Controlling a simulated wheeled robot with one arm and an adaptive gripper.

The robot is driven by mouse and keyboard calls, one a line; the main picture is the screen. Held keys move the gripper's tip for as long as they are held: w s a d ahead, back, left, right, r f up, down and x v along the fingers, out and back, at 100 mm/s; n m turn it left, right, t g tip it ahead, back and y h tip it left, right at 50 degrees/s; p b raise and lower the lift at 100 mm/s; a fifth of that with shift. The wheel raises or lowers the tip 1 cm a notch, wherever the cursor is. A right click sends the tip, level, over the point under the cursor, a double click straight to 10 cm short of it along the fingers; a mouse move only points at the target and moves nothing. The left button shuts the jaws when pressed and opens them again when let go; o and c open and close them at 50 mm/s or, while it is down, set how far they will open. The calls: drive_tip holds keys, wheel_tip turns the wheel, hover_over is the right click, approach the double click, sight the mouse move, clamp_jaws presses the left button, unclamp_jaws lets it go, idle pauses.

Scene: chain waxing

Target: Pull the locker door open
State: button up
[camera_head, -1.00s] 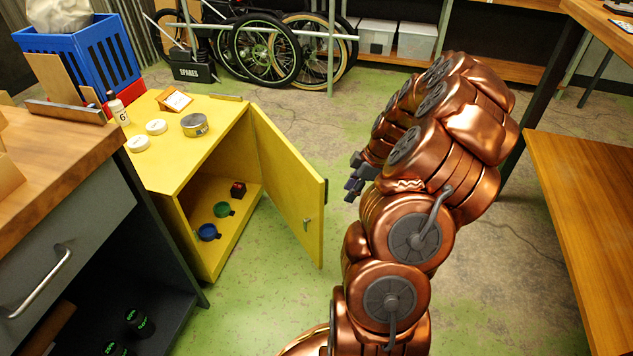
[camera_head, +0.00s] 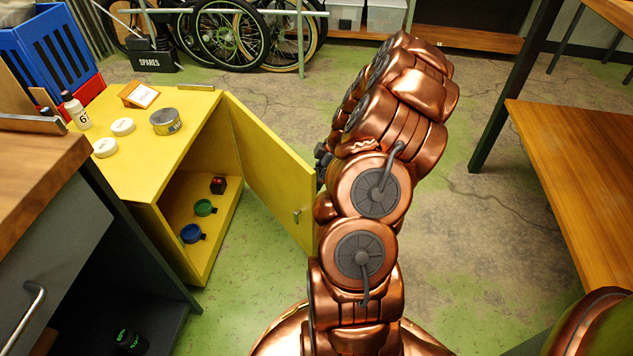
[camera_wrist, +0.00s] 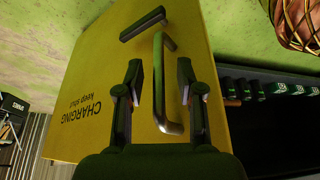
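The yellow locker (camera_head: 135,185) stands left of my arm with its door (camera_head: 268,165) swung well open. Inside are a small dark red cube, a green round item and a blue round item. In the wrist view the door's outer face (camera_wrist: 90,70) reads "CHARGING keep shut". A metal bar handle (camera_wrist: 166,85) stands out from it. My gripper (camera_wrist: 158,82) is open, with one finger on each side of the handle; contact cannot be told. In the head view my gripper (camera_head: 322,160) is a small dark part at the door's outer side, mostly hidden by my arm.
A tin (camera_head: 165,122), white round lids and a bottle (camera_head: 75,112) stand on the locker top. A wooden workbench (camera_head: 35,170) is at the left. A wooden table (camera_head: 580,170) is at the right. Green floor lies clear behind the door.

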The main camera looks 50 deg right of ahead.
drive_tip(key=shift+w+a+f, duration=0.15)
drive_tip(key=shift+f, duration=0.45)
drive_tip(key=shift+c, duration=0.2)
clamp_jaws()
